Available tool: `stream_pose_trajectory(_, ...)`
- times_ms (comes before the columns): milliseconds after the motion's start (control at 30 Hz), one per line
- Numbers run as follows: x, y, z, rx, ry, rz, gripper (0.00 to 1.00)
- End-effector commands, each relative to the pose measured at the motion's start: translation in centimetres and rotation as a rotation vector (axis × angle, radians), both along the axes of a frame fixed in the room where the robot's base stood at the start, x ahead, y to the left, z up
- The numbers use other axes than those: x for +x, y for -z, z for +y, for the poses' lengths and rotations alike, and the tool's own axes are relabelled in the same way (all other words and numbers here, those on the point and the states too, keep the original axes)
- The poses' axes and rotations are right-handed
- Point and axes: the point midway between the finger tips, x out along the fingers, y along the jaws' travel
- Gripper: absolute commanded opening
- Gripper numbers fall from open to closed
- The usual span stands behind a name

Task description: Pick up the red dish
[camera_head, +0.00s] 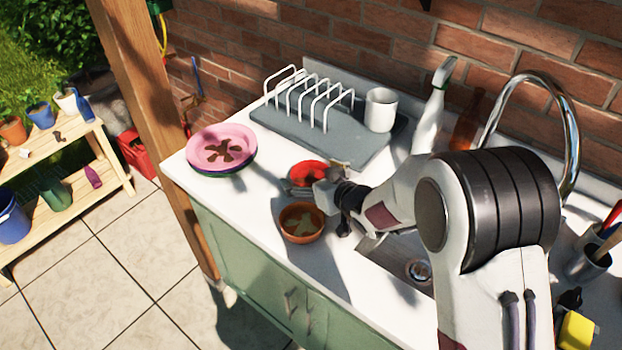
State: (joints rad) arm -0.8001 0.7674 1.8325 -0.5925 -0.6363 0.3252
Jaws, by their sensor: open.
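The red dish (308,170) sits on the white counter in the middle of the picture, in front of the grey drying mat. Its lower right part is hidden behind my gripper (328,183). My gripper is open and empty, over or beside the dish's right side. I cannot tell whether it touches the dish.
A terracotta bowl (301,224) stands just in front of my gripper. Pink plates (222,148) are stacked at left. The grey mat (290,130) holds a white rack (310,97) and a white mug (381,109). A spray bottle (434,108) and the sink (398,262) are at right.

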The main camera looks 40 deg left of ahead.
Motion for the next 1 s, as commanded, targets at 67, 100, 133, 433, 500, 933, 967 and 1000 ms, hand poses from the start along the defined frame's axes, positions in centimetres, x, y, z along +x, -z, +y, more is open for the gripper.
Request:
stream_pose_trajectory(67, 0.0, 0.0, 0.0, 0.0, 0.0, 0.0, 0.88)
stream_pose_trajectory(100, 0.0, 0.0, 0.0, 0.0, 0.0, 0.0, 0.82)
stream_pose_trajectory(133, 0.0, 0.0, 0.0, 0.0, 0.0, 0.0, 0.74)
stream_pose_trajectory(433, 0.0, 0.0, 0.0, 0.001, 0.0, 0.0, 0.44)
stream_pose_trajectory(500, 0.0, 0.0, 0.0, 0.001, 0.0, 0.0, 0.44)
stream_pose_trajectory(933, 0.0, -2.1, 0.0, 0.002, 0.0, -0.002, 0.44)
stream_pose_trajectory(967, 0.0, -2.4, 0.0, 0.002, -0.001, -0.003, 0.44)
stream_pose_trajectory(1000, 0.0, -2.9, 0.0, 0.002, -0.001, -0.003, 0.44)
